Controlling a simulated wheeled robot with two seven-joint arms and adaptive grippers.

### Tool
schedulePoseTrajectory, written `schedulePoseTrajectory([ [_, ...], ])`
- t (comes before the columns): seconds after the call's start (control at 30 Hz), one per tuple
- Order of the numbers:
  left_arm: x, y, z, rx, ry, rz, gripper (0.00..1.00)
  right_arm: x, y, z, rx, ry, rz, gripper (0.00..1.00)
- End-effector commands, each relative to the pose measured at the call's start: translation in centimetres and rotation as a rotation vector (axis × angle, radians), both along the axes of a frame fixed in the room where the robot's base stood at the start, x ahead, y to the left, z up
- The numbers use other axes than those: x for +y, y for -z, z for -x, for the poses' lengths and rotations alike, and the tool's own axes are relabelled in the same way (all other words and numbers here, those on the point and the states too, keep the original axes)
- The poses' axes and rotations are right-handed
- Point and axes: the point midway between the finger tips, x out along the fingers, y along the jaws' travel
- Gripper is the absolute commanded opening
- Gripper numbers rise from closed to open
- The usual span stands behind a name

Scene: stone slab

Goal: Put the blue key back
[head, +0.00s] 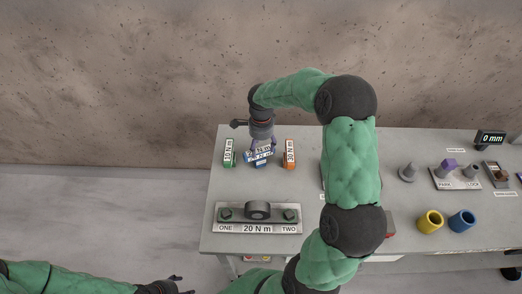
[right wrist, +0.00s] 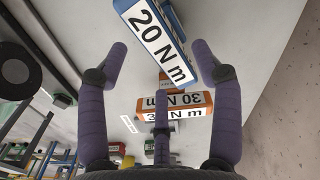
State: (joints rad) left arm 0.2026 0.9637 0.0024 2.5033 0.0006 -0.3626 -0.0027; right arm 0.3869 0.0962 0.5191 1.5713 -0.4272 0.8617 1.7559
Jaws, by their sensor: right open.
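The blue key (head: 260,159), labelled 20 N m, is at the back left of the slab, between a green and an orange labelled piece. In the head view my right gripper (head: 262,145) is over it and partly covers it. In the right wrist view the blue key (right wrist: 158,40) lies at an angle beyond my spread purple fingers (right wrist: 160,62), which show a gap to it. Whether it sits fully in a holder is hidden. My left gripper (head: 180,285) shows only in part at the bottom edge, away from the slab.
The green 10 N m piece (head: 229,153) and orange 30 N m piece (head: 289,154) stand close on either side. A plate (head: 258,229) marked ONE, 20 N m, TWO carries bolts in front. Yellow (head: 430,222) and blue (head: 462,222) cups stand right.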

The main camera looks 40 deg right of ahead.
Motion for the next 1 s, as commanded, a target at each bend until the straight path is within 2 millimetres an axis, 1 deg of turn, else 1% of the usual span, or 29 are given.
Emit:
schedulePoseTrajectory([
  [0.03, 0.0, -0.4, 0.0, 0.0, 0.0, 0.0, 0.62, 0.0, -1.5, -0.1, -0.005, 0.0, 0.002, 0.66],
  [0.2, 0.0, -1.0, 0.0, 0.0, 0.0, 0.0, 0.62, 0.0, -4.7, -0.1, -0.004, -0.001, 0.001, 0.66],
  [0.3, 0.0, -1.2, 0.0, 0.0, 0.0, 0.0, 0.62, 0.0, -6.3, 0.0, -0.003, 0.001, 0.001, 0.66],
  [0.4, 0.0, -1.3, 0.0, 0.0, 0.0, 0.0, 0.62, 0.0, -7.3, 0.0, -0.001, 0.001, 0.0, 0.66],
  [0.6, 0.0, -1.4, 0.0, 0.0, 0.0, 0.0, 0.62, 0.0, -8.1, 0.0, 0.0, 0.0, 0.0, 0.66],
  [1.0, 0.0, -1.4, 0.0, 0.0, 0.0, 0.0, 0.62, 0.0, -8.1, 0.0, 0.0, 0.0, 0.0, 0.66],
])
